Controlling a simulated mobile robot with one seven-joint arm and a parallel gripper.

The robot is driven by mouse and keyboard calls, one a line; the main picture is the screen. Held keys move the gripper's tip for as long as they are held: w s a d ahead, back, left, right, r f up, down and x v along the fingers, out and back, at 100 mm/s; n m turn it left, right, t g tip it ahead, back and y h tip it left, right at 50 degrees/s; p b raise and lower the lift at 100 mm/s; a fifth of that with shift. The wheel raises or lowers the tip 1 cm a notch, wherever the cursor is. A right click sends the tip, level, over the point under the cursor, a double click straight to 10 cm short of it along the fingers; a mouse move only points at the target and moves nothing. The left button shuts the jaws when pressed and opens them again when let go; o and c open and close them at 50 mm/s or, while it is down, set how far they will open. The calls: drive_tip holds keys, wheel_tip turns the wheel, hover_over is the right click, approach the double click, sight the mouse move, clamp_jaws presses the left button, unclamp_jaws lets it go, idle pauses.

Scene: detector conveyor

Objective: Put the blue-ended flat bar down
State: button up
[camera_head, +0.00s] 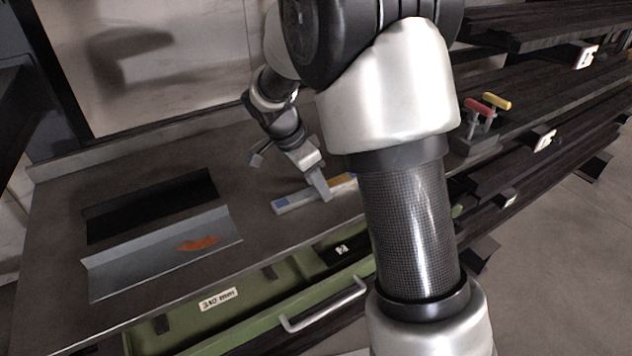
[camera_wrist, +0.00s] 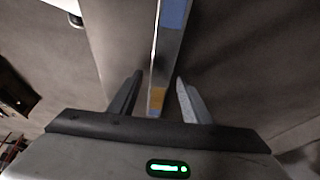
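The blue-ended flat bar (camera_head: 300,198) is grey, with a blue patch at its left end and a yellow patch farther right. It appears to lie flat on the dark bench top (camera_head: 255,228). My arm hides its right end in the head view. My gripper (camera_head: 290,174) is low over the bench at the bar, its fingers spread wide, one finger overlapping the bar in the picture. In the wrist view the bar (camera_wrist: 168,50) runs between the two fingers of my gripper (camera_wrist: 158,88), with a visible gap on both sides.
Left of the bar, an angled metal sheet with an orange patch (camera_head: 120,272) lies beside a dark panel (camera_head: 150,207). A green drawer (camera_head: 190,318) with a handle and a "310 mm" label stands below the front edge. Red and yellow handles (camera_head: 488,102) and dark racks are at right.

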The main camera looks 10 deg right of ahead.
drive_tip(key=p+v, duration=0.2)
drive_tip(key=v, duration=0.9)
drive_tip(key=s+d+r+n+t+y, duration=0.25)
drive_tip(key=s+r+n, duration=0.45)
drive_tip(key=s, duration=0.5)
drive_tip(key=s+d+n+t+y, duration=0.1)
drive_tip(key=s+n, duration=0.6)
drive_tip(key=s, duration=0.4)
drive_tip(key=shift+s+d+r+t+y, duration=0.2)
drive_tip(key=shift+s+r+t+y, duration=0.15)
drive_tip(key=shift+s+r, duration=0.05)
wheel_tip(320, 180, up, 18)
drive_tip(key=p, duration=1.8)
drive_tip(key=shift+p, duration=0.3)
drive_tip(key=shift+r, duration=0.1)
